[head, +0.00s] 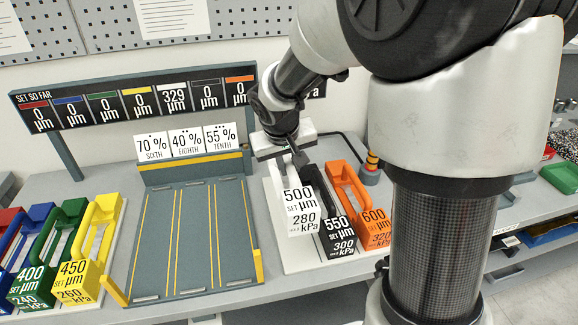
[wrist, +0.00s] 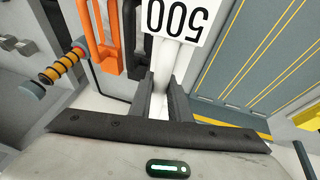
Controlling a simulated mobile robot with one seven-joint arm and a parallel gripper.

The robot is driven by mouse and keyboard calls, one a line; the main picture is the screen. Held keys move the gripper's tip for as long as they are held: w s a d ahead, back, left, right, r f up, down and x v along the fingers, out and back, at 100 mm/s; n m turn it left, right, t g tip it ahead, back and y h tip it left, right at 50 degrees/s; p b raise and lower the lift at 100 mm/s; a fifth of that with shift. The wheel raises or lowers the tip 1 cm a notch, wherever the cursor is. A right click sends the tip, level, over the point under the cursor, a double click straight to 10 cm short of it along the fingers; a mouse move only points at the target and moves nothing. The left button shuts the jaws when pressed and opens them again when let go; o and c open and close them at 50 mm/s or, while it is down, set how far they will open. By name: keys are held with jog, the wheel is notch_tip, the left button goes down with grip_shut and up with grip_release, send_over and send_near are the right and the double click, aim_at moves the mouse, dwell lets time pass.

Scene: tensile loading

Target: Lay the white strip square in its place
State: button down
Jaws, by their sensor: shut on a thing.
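The white strip is a handled white piece (head: 300,208) labelled 500 µm and 280 kPa. It stands at the left end of the pale board (head: 290,262), beside the black piece; whether it touches the board cannot be told. My gripper (head: 284,150) is at its far end. In the wrist view my gripper (wrist: 160,95) is shut on the white handle, and the 500 label (wrist: 178,18) shows upside down beyond the fingers. The grey bed (head: 190,235) with yellow lane lines lies to the left, with no piece on it.
A black 550 piece (head: 335,232) and an orange 600 piece (head: 372,225) stand close on the right. Yellow (head: 85,270), green (head: 38,280), blue and red pieces stand at far left. A readout panel (head: 140,98) and percentage cards (head: 186,143) rise behind the bed.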

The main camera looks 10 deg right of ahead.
aim_at(282, 191)
notch_tip(282, 191, down, 12)
jog(key=b, duration=1.1)
jog(key=shift+f+b, duration=0.1)
jog(key=shift+b, duration=0.25)
jog(key=shift+f+b, duration=0.3)
jog(key=c, duration=1.7)
grip_release()
jog(key=shift+o, duration=0.7)
jog(key=shift+f, duration=0.1)
jog(key=p+v, duration=0.3)
jog(key=v, duration=1.4)
jog(key=shift+r, duration=0.35)
